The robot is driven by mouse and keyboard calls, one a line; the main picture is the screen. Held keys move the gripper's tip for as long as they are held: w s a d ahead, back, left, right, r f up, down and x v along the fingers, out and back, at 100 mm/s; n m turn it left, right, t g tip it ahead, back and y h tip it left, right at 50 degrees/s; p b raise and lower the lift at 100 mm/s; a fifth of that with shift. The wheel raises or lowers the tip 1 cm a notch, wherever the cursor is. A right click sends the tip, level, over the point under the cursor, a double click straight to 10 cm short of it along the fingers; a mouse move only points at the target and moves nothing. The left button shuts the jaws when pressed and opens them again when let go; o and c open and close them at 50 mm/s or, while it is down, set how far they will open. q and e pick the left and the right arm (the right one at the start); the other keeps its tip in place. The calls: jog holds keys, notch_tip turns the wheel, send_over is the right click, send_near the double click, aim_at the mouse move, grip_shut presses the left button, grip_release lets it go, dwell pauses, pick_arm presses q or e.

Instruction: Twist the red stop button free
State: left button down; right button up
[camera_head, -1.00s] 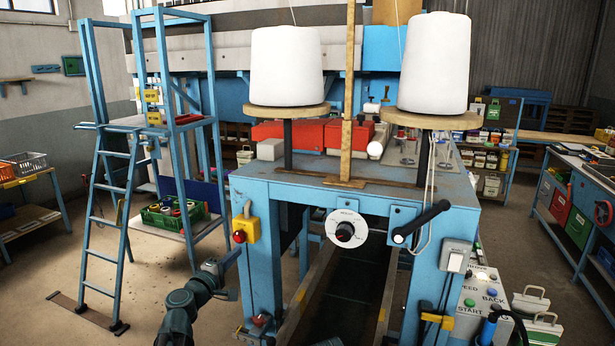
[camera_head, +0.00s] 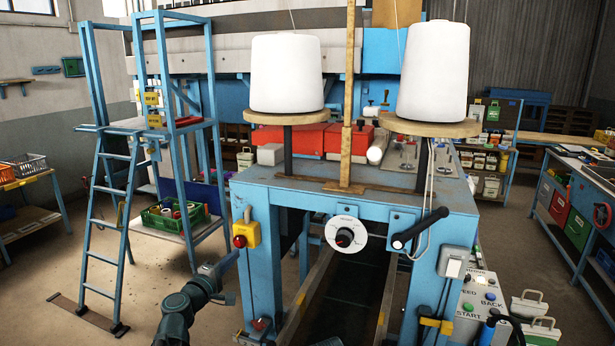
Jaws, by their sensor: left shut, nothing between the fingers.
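The red stop button (camera_head: 240,241) sits on the front of a yellow box (camera_head: 250,233), fixed to the left front leg of the blue machine frame (camera_head: 263,282). My left arm comes in from the lower left. Its gripper (camera_head: 232,260) is shut and empty, just below and slightly left of the button. It looks close to the button, but I cannot tell whether they touch. The fingertips are small and dark here. My right gripper is not in view.
A white dial (camera_head: 346,232) and a black handle (camera_head: 420,228) are on the machine's front. Two white thread cones (camera_head: 287,75) stand above it. A blue ladder stand (camera_head: 110,215) with a green crate (camera_head: 172,218) is at left. Open floor lies between ladder and machine.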

pick_arm(q)
jog(key=shift+x, duration=3.2)
jog(key=shift+w+a+f, duration=0.15)
jog(key=shift+a+f, duration=0.05)
jog(key=shift+a, duration=0.4)
jog(key=shift+f+b, duration=0.65)
jog(key=shift+b, duration=0.2)
jog(key=shift+f, duration=0.15)
jog(key=shift+s+d, duration=0.2)
jog(key=shift+d, duration=0.1)
jog(key=shift+v, duration=2.95)
jog(key=shift+d, duration=0.15)
